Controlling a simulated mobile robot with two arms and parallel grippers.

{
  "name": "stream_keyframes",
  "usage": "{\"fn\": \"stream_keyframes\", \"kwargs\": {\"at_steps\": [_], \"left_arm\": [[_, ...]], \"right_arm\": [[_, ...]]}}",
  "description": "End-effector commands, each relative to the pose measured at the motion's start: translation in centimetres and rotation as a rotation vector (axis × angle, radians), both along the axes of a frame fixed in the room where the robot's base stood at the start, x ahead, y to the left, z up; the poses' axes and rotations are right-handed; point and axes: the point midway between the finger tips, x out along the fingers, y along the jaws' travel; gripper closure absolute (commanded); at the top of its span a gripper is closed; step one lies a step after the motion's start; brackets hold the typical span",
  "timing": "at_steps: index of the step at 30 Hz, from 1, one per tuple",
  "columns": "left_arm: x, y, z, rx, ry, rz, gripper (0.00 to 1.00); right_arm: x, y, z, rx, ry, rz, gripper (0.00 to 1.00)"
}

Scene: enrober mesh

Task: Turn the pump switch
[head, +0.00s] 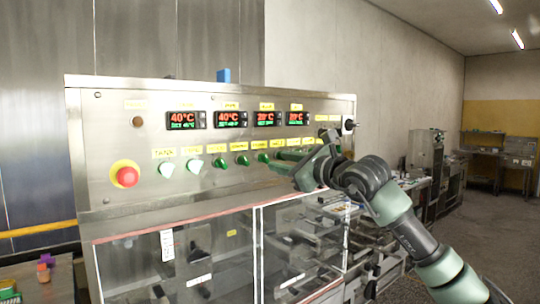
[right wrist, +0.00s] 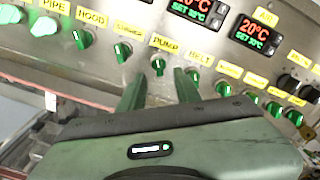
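The pump switch (right wrist: 158,66) is a small dark green knob under a yellow PUMP label (right wrist: 165,45) in the right wrist view. Its handle looks roughly upright in that view, and it is not lit. My left gripper is not in view.
Neighbouring knobs sit close: a green switch (right wrist: 122,52) to the left and the BELT switch (right wrist: 193,74) to the right. A red stop button (head: 127,177) is at the panel's left. Temperature displays (head: 230,119) are above; a clear cover (head: 300,235) is below.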

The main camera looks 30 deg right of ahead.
Motion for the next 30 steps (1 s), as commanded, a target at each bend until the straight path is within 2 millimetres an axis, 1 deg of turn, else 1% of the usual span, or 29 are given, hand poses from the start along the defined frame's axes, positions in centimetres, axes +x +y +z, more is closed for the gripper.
{"fn": "stream_keyframes", "kwargs": {"at_steps": [1,6,9,13,20,24,30], "left_arm": [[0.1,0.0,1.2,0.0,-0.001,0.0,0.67],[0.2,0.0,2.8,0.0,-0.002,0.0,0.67],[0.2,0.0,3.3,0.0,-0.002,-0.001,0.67],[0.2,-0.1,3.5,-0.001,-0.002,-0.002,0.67],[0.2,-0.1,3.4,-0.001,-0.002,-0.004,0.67],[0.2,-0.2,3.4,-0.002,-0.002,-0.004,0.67],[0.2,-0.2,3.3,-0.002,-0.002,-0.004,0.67]], "right_arm": [[1.0,0.1,0.6,0.003,0.0,0.002,0.67],[3.6,0.4,0.5,0.004,0.0,0.004,0.67],[4.6,0.5,0.3,0.003,0.001,0.003,0.67],[5.2,0.5,0.1,0.002,-0.001,0.003,0.67],[5.2,0.5,0.0,0.001,-0.002,0.003,0.67],[5.2,0.5,0.0,0.002,-0.001,0.003,1.0],[5.2,0.5,0.0,0.006,-0.001,0.003,1.0]]}}
